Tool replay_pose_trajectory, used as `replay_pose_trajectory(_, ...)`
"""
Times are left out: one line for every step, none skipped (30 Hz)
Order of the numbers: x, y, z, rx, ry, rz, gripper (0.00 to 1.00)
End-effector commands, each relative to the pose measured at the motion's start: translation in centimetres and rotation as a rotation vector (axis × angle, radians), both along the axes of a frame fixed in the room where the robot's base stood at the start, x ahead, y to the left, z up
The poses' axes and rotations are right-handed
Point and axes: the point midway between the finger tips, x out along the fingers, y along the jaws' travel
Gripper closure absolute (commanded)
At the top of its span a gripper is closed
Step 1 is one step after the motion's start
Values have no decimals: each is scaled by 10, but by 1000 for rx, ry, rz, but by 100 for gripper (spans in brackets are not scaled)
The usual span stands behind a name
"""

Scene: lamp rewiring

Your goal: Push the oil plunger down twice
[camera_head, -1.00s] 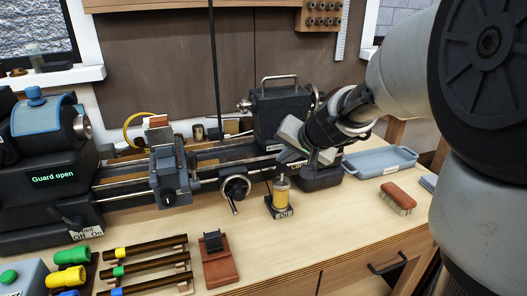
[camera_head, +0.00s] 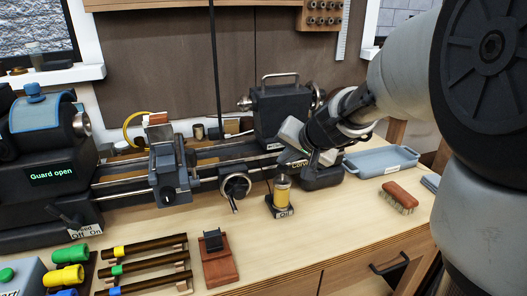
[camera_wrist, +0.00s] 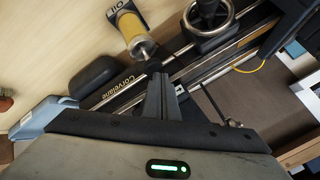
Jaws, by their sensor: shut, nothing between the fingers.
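The oiler (camera_head: 282,196) is a small yellow cylinder on a dark base marked "Oil", standing upright on the bench in front of the lathe. In the wrist view its yellow body (camera_wrist: 130,26) is at the top, with the metal plunger (camera_wrist: 143,49) at the end facing me. My gripper (camera_head: 286,161) is just above the oiler in the head view. In the wrist view its fingers (camera_wrist: 154,73) are together and empty, their tips close to the plunger. I cannot tell whether they touch it.
The lathe bed and a handwheel (camera_head: 235,187) lie close behind and left of the oiler. A blue-grey tray (camera_head: 382,161) and a brush (camera_head: 399,197) are to the right. A brown block stand (camera_head: 219,266) is at front left.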

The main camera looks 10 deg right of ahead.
Motion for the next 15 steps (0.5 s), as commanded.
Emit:
replay_pose_trajectory(0, 0, -2, 0, 1, 1, 100)
replay_pose_trajectory(0, 0, -2, 0, 1, 1, 100)
replay_pose_trajectory(0, 0, -2, 0, 1, 1, 100)
replay_pose_trajectory(0, 0, -3, 0, 1, 1, 100)
replay_pose_trajectory(0, 0, -3, 0, 1, 1, 100)
replay_pose_trajectory(0, 0, -3, 0, 1, 1, 100)
replay_pose_trajectory(0, 0, -4, 0, 1, 1, 100)
replay_pose_trajectory(0, 0, -4, 1, 2, 1, 100)
replay_pose_trajectory(0, 0, -5, 1, 2, 1, 100)
replay_pose_trajectory(0, 0, -5, 1, 2, 1, 100)
replay_pose_trajectory(0, 0, -5, 0, 1, 2, 100)
replay_pose_trajectory(0, 0, -6, 0, 1, 2, 100)
replay_pose_trajectory(0, 0, -6, 0, 1, 2, 100)
replay_pose_trajectory(0, 0, -6, 0, 1, 2, 100)
replay_pose_trajectory(0, 0, -7, 0, 1, 2, 100)
